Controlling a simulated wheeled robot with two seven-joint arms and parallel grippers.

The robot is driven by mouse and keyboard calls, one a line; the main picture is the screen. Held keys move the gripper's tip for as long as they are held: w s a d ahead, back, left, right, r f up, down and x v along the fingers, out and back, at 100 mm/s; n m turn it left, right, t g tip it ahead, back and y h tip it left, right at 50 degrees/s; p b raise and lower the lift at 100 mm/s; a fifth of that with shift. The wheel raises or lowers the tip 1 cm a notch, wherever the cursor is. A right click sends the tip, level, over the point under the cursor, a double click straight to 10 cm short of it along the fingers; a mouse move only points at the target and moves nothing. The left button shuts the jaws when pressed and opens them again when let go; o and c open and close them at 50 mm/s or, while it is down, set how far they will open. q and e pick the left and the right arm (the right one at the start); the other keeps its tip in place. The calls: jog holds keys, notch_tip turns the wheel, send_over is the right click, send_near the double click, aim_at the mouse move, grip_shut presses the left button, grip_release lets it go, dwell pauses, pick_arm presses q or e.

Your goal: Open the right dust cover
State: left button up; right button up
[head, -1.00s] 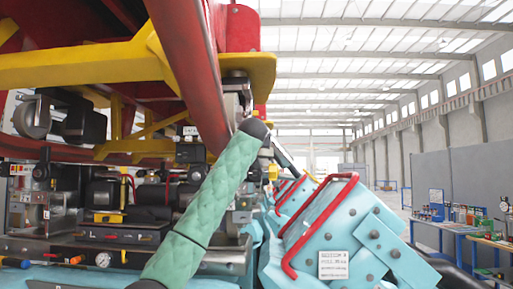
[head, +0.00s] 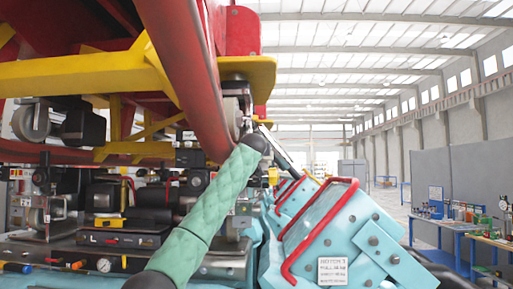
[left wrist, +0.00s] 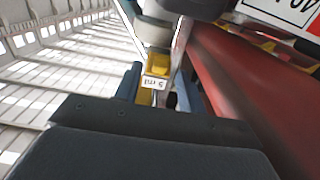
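The teal box-like cover (head: 352,228) with a red tubular handle (head: 318,228) stands at the lower right in the head view. It looks closed. A white label (head: 332,271) on its near face seems to read "MOTOR 3". My left arm, in a green padded sleeve, rises in front of the machine, left of this cover. A slim dark part extends past its black joint toward the cover's far side. My right gripper is out of view.
A red beam (head: 185,75) and yellow frame (head: 85,75) of the train hang overhead at left. Another red-handled teal cover (head: 287,192) stands farther back. Blue workbenches (head: 460,232) with tools stand at right. The aisle floor beyond is open.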

pick_arm(q)
jog(key=shift+w+p, duration=0.45)
jog(key=shift+w, duration=0.5)
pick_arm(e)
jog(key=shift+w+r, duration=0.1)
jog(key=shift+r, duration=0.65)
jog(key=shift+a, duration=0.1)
